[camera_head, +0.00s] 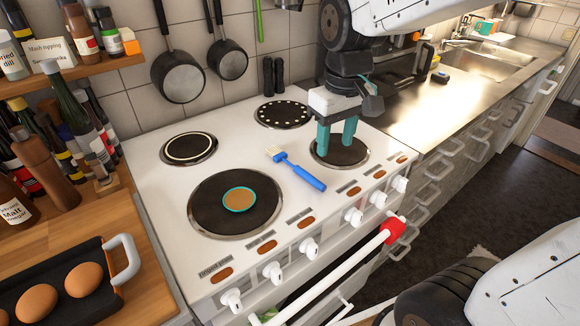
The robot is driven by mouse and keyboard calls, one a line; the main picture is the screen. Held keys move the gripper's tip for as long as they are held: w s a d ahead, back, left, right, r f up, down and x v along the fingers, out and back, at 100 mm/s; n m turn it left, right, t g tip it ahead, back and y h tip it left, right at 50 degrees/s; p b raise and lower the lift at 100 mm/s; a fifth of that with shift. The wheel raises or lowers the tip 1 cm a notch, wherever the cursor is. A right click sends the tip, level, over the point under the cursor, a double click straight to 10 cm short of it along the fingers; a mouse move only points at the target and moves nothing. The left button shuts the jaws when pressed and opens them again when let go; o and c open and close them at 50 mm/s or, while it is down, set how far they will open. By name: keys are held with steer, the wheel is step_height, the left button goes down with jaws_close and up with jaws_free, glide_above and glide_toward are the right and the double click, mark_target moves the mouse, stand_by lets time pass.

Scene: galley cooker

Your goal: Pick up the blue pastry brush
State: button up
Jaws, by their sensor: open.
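The blue pastry brush (304,176) lies flat on the white cooker top. Its pale bristles point to the back left and its blue handle to the front right. My gripper (335,146) points down over the right front hotplate (340,158), to the right of the brush. Its two teal fingers are apart with nothing visible between them. The fingertips are close to the hotplate; I cannot tell whether they touch it.
A teal-rimmed brown disc (239,199) sits on the large front left hotplate (205,222). Knobs (309,248) and a white rail (345,265) line the cooker's front. Pans (179,78) hang behind. A tray of eggs (62,252) stands left. The cooker top around the brush is clear.

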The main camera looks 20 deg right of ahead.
steer(key=n, duration=0.2)
glide_above(305, 172)
steer(key=shift+g, duration=0.3)
steer(key=f, duration=0.6)
steer(key=shift+w+f, duration=0.25)
steer(key=shift+w, duration=0.05)
steer(key=f, duration=0.7)
steer(key=shift+s+f, duration=0.35)
steer(key=shift+f, duration=0.05)
steer(key=shift+c, duration=0.3)
jaws_close()
